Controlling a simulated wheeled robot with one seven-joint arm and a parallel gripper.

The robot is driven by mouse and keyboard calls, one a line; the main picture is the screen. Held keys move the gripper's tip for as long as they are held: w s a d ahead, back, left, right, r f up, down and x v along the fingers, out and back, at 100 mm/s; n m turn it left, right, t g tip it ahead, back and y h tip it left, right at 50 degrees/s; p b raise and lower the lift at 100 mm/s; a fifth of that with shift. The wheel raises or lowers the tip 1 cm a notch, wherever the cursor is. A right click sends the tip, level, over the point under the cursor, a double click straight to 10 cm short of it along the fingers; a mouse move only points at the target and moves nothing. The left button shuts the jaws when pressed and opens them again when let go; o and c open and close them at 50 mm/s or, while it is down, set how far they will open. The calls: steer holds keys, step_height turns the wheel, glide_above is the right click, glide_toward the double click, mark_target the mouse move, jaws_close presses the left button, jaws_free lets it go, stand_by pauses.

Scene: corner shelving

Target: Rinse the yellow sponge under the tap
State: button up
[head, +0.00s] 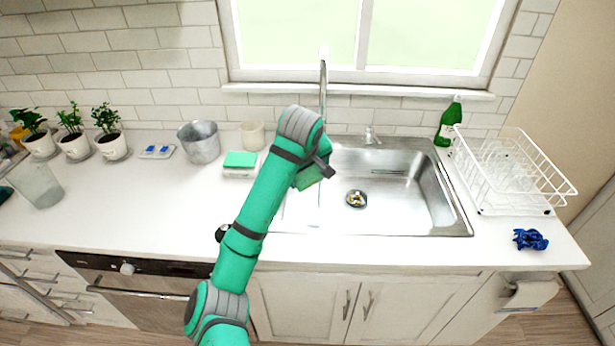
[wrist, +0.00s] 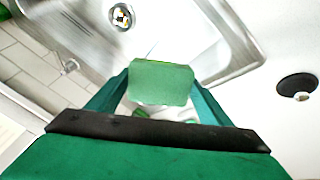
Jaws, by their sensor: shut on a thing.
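My gripper (head: 312,170) is over the left part of the steel sink (head: 404,217), shut on a sponge (head: 308,179). In the wrist view, the sponge (wrist: 161,82) shows a green face between the fingers of my gripper (wrist: 160,92). A thin pale streak below the sponge may be running water, but I cannot be sure. The sink drain (wrist: 121,16) also shows in the wrist view.
A second sponge, green on top (head: 240,159), lies on the counter left of the sink. A white dish rack (head: 520,185), a green bottle (head: 449,122) and a blue cloth (head: 530,239) are at right.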

steer(key=shift+w+d+f, duration=0.15)
steer(key=shift+w, duration=0.7)
steer(key=shift+w+f, duration=0.1)
steer(key=shift+w, duration=0.5)
steer(key=w+f, duration=0.1)
steer(key=w, duration=0.5)
steer(key=shift+w+d+f, duration=0.2)
steer(key=shift+d, duration=0.05)
steer(key=shift+s+a, duration=0.15)
steer(key=shift+s, duration=1.85)
steer(key=shift+s+a, duration=0.15)
steer(key=shift+s, duration=1.85)
steer(key=shift+s+r, duration=0.1)
